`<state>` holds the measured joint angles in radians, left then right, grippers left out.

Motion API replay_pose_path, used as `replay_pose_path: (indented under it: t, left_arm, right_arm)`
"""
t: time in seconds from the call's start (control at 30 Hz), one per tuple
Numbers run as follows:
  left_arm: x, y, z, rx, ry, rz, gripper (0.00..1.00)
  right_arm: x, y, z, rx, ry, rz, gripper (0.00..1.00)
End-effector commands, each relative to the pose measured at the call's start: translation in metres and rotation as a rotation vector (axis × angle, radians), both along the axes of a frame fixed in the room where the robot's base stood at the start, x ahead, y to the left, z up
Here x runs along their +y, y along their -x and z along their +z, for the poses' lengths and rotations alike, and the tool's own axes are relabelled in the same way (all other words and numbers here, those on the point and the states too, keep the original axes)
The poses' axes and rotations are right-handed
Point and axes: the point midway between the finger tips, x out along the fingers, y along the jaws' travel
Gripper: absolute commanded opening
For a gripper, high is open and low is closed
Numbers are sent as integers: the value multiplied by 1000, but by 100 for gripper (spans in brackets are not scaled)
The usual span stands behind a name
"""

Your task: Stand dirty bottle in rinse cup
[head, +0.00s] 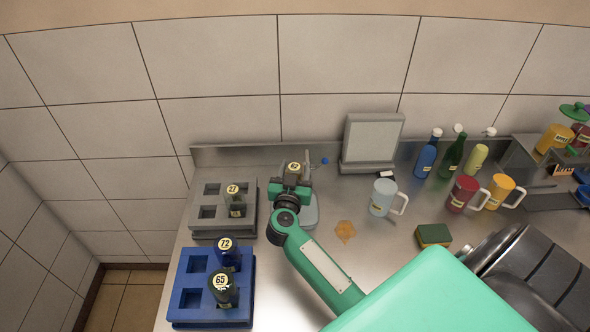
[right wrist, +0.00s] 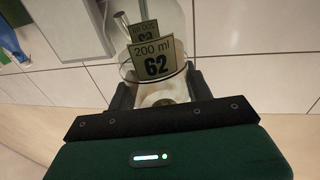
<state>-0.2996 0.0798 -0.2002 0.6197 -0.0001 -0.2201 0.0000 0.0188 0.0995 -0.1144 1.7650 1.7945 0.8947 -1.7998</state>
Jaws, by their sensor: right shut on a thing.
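My right gripper (head: 291,188) is shut on a bottle marked 62 (head: 293,168), over a small grey stand at the back of the steel counter. In the right wrist view the bottle (right wrist: 156,65) is a clear vessel with a "200 ml 62" label, held between the dark fingers (right wrist: 158,92). Whether its base touches the stand is hidden. A pale translucent mug (head: 381,198), which may be the rinse cup, stands apart to the right of the gripper. No label on it can be read. My left gripper is not in view.
A grey rack (head: 208,233) holds bottle 27 (head: 235,199). A blue rack (head: 185,314) holds bottles 72 (head: 228,252) and 65 (head: 222,287). A brown stain (head: 345,231), a sponge (head: 433,236), a red mug (head: 462,194) and a yellow mug (head: 500,191) lie to the right.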

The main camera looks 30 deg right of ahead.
Motion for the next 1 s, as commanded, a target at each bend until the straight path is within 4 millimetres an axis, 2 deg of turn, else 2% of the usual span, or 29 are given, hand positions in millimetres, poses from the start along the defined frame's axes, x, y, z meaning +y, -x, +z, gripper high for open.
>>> replay_pose_path:
  t: [0.9,0.93,1.0]
  left_arm:
    - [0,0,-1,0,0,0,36]
    - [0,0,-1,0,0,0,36]
    - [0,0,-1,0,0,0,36]
  right_arm:
    - [0,0,-14,0,0,0,24]
    - [0,0,-14,0,0,0,55]
    - [0,0,-13,0,0,0,69]
